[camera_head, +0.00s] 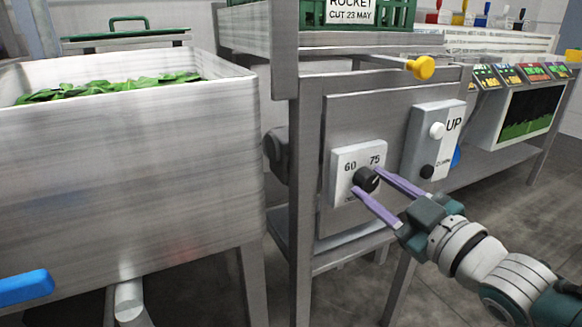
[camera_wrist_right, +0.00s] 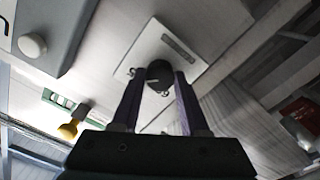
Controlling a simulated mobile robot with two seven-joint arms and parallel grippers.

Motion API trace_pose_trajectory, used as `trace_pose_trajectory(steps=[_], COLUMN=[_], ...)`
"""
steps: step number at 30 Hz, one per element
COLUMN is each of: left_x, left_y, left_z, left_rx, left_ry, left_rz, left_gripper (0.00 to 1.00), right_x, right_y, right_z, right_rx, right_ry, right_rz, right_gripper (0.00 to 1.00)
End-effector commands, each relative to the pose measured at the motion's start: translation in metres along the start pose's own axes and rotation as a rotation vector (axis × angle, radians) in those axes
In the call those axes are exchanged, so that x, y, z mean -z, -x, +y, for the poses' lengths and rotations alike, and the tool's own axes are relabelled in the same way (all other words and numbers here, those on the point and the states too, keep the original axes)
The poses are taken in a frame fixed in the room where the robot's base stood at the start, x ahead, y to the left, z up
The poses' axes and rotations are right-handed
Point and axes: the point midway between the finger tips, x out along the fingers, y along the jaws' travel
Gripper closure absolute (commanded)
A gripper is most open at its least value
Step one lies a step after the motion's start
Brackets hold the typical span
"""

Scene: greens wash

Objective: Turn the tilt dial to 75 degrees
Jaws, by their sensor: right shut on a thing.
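The tilt dial is a black knob (camera_head: 366,180) on a white plate (camera_head: 344,160) marked 60 and 75, fixed to a steel panel. My right gripper (camera_head: 367,181) comes in from the lower right with its purple fingers on either side of the knob, shut on it. In the right wrist view the knob (camera_wrist_right: 159,75) sits between the fingertips, with a pale line on its face. I cannot tell which number the line points to. My left gripper is not in view.
A control box (camera_head: 433,140) marked UP, with a white and a black button, is right of the dial. A yellow knob (camera_head: 421,67) sticks out above. A steel basin (camera_head: 130,160) with leafy greens (camera_head: 100,90) is at left, with a blue handle (camera_head: 24,288) below.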

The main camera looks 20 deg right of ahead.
Motion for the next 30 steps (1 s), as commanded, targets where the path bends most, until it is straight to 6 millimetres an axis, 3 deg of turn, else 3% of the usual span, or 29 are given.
trace_pose_trajectory(steps=[7, 8, 15, 25, 30], left_x=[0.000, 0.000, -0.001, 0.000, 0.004], left_y=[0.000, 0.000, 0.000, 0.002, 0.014], left_z=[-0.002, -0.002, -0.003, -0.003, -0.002], left_rx=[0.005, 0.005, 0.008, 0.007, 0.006], left_ry=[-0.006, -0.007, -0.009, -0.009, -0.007], left_rz=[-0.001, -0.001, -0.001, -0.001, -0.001], left_gripper=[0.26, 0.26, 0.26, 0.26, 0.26], right_x=[0.001, 0.001, 0.000, 0.001, 0.002], right_y=[0.000, 0.000, 0.000, 0.004, 0.029], right_z=[0.001, 0.000, 0.000, 0.000, 0.001], right_rx=[-0.002, -0.002, -0.001, 0.000, 0.001], right_ry=[-0.004, -0.004, -0.002, -0.001, -0.002], right_rz=[0.002, 0.002, 0.001, -0.001, -0.004], right_gripper=[1.00, 0.55, 0.28, 0.26, 0.26])
